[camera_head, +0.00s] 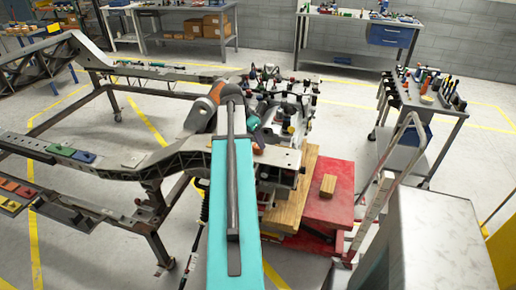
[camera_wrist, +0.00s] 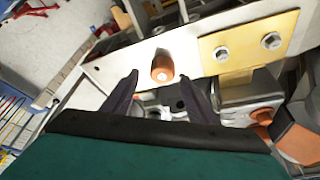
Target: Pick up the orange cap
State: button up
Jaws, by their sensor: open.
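The orange cap (camera_wrist: 162,67) sits on a light metal plate (camera_wrist: 120,68) in the wrist view, its round end with a pale centre facing the camera. My gripper (camera_wrist: 158,78) is open, with its two dark fingers pointing toward the plate. The cap shows between and slightly beyond the fingertips, with a gap on each side. I cannot tell how far the fingers are from the plate in depth. In the head view my teal arm hides most of the area around the gripper, and I cannot make out the cap there.
A yellowish plate with two bolts (camera_wrist: 247,42) lies right of the cap. Another orange part (camera_wrist: 263,117) is at the lower right. In the head view, the chassis frame (camera_head: 130,160) extends left, a red cart (camera_head: 328,205) stands right, and a tool table (camera_head: 432,100) is beyond it.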

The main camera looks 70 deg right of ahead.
aim_at(257, 146)
dwell(0.4)
jog(key=shift+p+x, duration=0.85)
jog(key=shift+x, duration=0.55)
jog(key=shift+w+p+x, duration=0.2)
jog(key=shift+p+x, duration=0.1)
jog(key=shift+x, duration=0.9)
jog(key=shift+d, duration=0.1)
jog(key=c, duration=1.3)
